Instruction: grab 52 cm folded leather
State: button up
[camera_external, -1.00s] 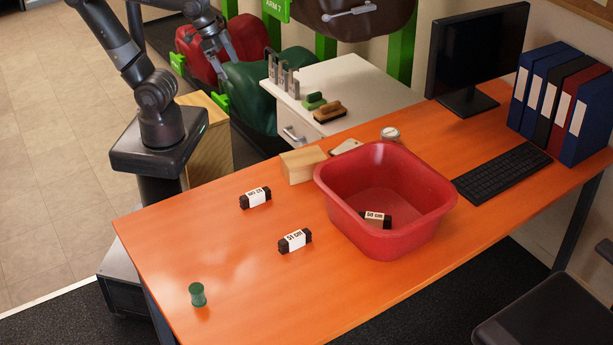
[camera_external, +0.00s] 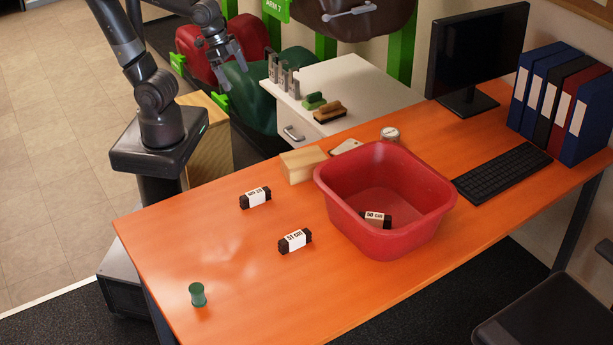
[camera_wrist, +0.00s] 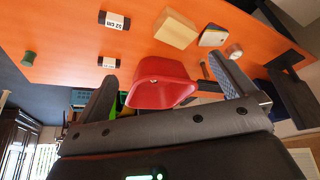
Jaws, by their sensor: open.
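The 52 cm folded leather (camera_external: 255,198) is a small dark roll with a white label band, lying on the orange desk left of the red tub. Its label reads upside down in the external view, and it also shows at the top of the wrist view (camera_wrist: 114,20). My gripper (camera_external: 230,64) is open and empty, raised beyond the desk's far left side, well away from the leather. In the wrist view my gripper (camera_wrist: 162,70) shows its two fingers spread wide, with nothing between them up close.
A similar 51 cm roll (camera_external: 295,241) lies nearer the front. A 50 cm roll (camera_external: 375,219) lies inside the red tub (camera_external: 418,236). A wooden block (camera_external: 302,165) stands behind. A green spool (camera_external: 197,294) stands front left. The desk's left part is mostly clear.

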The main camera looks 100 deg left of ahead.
jog(key=w+d+f+m+g, duration=0.2)
jog(key=w+d+f+m, duration=0.2)
jog(key=w+d+f, duration=0.35)
jog(key=m+g, duration=0.3)
jog(key=m, duration=0.1)
send_over(256, 192)
notch_tip(256, 192, down, 13)
jog(key=shift+y, duration=0.3)
notch_tip(256, 192, down, 5)
jog(key=shift+d+r, duration=0.15)
jog(key=shift+f, duration=3.2)
jog(key=shift+c, duration=0.3)
jog(key=c, duration=0.7)
jog(key=shift+c, duration=0.2)
